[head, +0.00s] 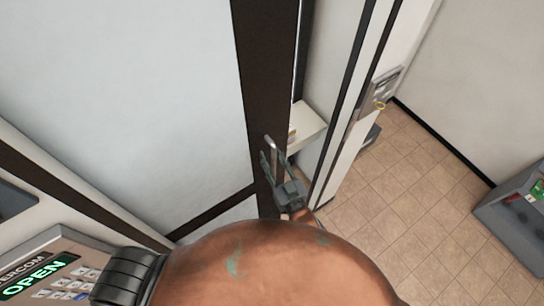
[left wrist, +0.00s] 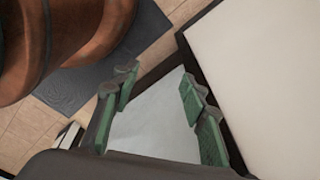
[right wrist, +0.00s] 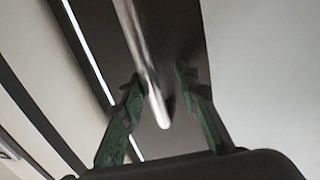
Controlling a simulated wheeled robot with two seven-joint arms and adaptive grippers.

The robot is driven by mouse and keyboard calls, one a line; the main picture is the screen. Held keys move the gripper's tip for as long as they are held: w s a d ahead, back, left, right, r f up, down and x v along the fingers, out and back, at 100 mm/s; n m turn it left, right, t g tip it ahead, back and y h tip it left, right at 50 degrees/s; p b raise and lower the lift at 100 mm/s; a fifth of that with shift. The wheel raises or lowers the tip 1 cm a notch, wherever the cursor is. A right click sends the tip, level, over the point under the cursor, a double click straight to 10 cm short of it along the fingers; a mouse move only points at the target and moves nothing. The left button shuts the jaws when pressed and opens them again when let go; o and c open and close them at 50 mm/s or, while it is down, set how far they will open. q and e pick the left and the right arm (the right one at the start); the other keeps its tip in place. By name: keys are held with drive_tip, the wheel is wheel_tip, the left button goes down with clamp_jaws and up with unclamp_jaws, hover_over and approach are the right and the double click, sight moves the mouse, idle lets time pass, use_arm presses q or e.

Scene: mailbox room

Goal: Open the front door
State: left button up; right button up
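The front door (head: 262,80) has a dark brown frame around a pale panel and looks shut, though its edge is partly hidden. A metal bar handle (head: 271,148) stands on its dark stile. My right gripper (head: 274,170) is at the handle. In the right wrist view, the handle (right wrist: 148,75) runs between the spread fingers of my right gripper (right wrist: 160,85). A gap shows beside the bar, and I cannot tell whether either finger touches it. My left gripper (left wrist: 160,85) is open and empty in the left wrist view. It is not seen in the head view.
An intercom panel (head: 45,265) with a lit "OPEN" sign and keypad is at the lower left. A wall device (head: 378,92) with a yellow ring is right of the door. A grey box (head: 515,225) stands at the right. Tiled floor (head: 410,190) between is clear.

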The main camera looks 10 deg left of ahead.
use_arm(q)
drive_tip(key=shift+s, duration=0.75)
use_arm(e)
drive_tip(key=v, duration=0.7)
drive_tip(key=shift+s+d, duration=0.15)
drive_tip(key=shift+s, duration=0.05)
use_arm(q)
wheel_tip(320, 180, up, 2)
drive_tip(key=shift+r+p, duration=0.1)
drive_tip(key=shift+p, duration=0.95)
use_arm(e)
drive_tip(key=w+a+n+g+y, duration=0.1)
drive_tip(key=w, duration=0.1)
drive_tip(key=w+a+n+g+y, duration=0.1)
drive_tip(key=w+n+g+y, duration=0.1)
drive_tip(key=w+a+n+g+y, duration=0.1)
drive_tip(key=w+a+g, duration=0.1)
drive_tip(key=shift+w+f+y, duration=0.25)
drive_tip(key=shift+w+y, duration=0.05)
drive_tip(key=shift+w, duration=0.05)
clamp_jaws()
